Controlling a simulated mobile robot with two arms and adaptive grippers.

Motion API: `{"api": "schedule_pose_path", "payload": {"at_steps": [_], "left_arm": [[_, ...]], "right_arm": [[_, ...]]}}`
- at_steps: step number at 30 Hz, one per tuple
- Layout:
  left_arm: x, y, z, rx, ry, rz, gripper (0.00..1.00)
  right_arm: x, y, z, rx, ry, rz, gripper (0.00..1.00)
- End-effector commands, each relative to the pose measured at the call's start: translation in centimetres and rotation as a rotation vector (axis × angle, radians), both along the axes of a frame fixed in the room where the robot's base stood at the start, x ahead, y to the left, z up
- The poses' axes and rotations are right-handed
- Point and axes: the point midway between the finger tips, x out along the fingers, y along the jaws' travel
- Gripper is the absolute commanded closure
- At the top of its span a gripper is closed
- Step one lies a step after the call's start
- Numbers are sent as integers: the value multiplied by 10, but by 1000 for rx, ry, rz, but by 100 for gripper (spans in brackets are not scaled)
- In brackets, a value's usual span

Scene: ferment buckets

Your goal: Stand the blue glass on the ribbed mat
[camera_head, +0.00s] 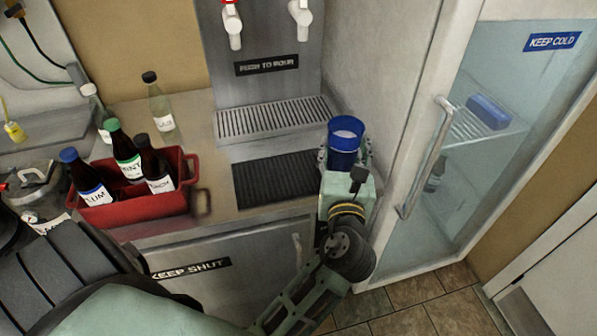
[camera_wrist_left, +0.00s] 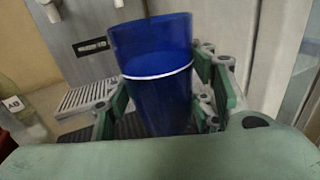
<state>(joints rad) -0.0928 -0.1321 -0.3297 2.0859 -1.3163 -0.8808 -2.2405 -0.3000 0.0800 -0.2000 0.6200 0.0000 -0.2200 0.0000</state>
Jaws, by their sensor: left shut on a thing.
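The blue glass (camera_head: 344,143) is upright in my left gripper (camera_head: 345,158), at the right of the counter. It also shows in the left wrist view (camera_wrist_left: 158,85), where the gripper fingers (camera_wrist_left: 160,105) close around its sides. A pale ring or liquid line shows in the glass. The black ribbed mat (camera_head: 277,178) lies flat and empty on the counter, left of the glass. Part of the mat shows behind the glass in the left wrist view. How high the glass is above the counter is hard to tell. My right gripper is not in view.
A metal drip grate (camera_head: 272,119) lies behind the mat under the dispenser taps (camera_head: 233,28). A red crate (camera_head: 138,205) with several bottles stands left of the mat. A clear bottle (camera_head: 162,112) stands behind it. A glass-doored fridge (camera_head: 440,160) is close on the right.

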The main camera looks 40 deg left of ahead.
Motion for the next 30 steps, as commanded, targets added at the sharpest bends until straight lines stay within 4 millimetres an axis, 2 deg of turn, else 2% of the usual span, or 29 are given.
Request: {"api": "schedule_pose_path", "payload": {"at_steps": [1, 7, 13, 18, 25, 30], "left_arm": [[-2, 13, -5, 8, 2, 3, 83], [-8, 58, -32, 8, 1, 2, 83], [-11, 91, -53, 4, 0, 1, 83], [-12, 100, -61, 2, -1, 0, 83], [-12, 100, -94, 2, 0, 0, 83], [-12, 100, -99, 1, -2, 1, 83]], "right_arm": [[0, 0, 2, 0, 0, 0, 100], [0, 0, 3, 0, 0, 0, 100], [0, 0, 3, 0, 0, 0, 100], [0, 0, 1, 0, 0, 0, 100], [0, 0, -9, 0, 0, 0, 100], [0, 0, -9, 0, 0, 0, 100]]}}
